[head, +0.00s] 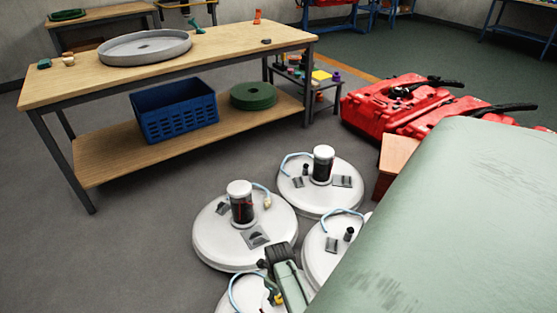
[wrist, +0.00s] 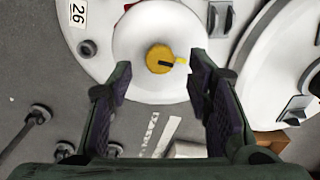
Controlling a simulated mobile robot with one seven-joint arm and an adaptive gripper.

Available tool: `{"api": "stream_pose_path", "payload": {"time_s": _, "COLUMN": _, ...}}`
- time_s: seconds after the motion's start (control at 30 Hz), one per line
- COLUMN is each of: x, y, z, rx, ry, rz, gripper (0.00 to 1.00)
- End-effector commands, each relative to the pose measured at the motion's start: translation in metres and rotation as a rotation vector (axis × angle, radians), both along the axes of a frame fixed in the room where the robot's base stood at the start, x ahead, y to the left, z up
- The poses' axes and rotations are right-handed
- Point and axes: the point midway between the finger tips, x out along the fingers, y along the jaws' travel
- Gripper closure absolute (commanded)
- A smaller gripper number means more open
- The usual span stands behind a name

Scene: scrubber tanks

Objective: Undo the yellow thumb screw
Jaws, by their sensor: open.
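In the wrist view, the yellow thumb screw (wrist: 160,59) is a round yellow knob with a dark slot and a small yellow tab on its right. It sits on a round white part (wrist: 140,25) of a tank. My gripper (wrist: 160,80) is open, with one dark finger pad at each side below the screw in the picture. Nothing is between the pads, and they appear apart from the screw. In the head view, my gripper (head: 275,270) is over the front white tanks, partly cut off by my green arm. A small yellow spot shows beside it there.
Several white round tanks with blue hoses stand close together, including the left one (head: 215,245) and back one (head: 330,200). A workbench (head: 230,55) stands behind, with a blue crate (head: 175,112) on its shelf. Red machines (head: 395,105) are at the right. The left floor is clear.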

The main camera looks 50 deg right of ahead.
Motion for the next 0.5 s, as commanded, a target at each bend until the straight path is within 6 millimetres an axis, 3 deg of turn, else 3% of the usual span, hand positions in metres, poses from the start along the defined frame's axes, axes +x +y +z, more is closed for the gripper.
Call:
{"api": "stream_pose_path", "payload": {"time_s": 0.2, "x": 0.0, "y": 0.0, "z": -0.024, "rx": 0.0, "ry": 0.0, "rz": 0.0, "gripper": 0.54}}
{"api": "stream_pose_path", "payload": {"time_s": 0.5, "x": 0.0, "y": 0.0, "z": -0.029, "rx": 0.0, "ry": -0.001, "rz": 0.001, "gripper": 0.54}}
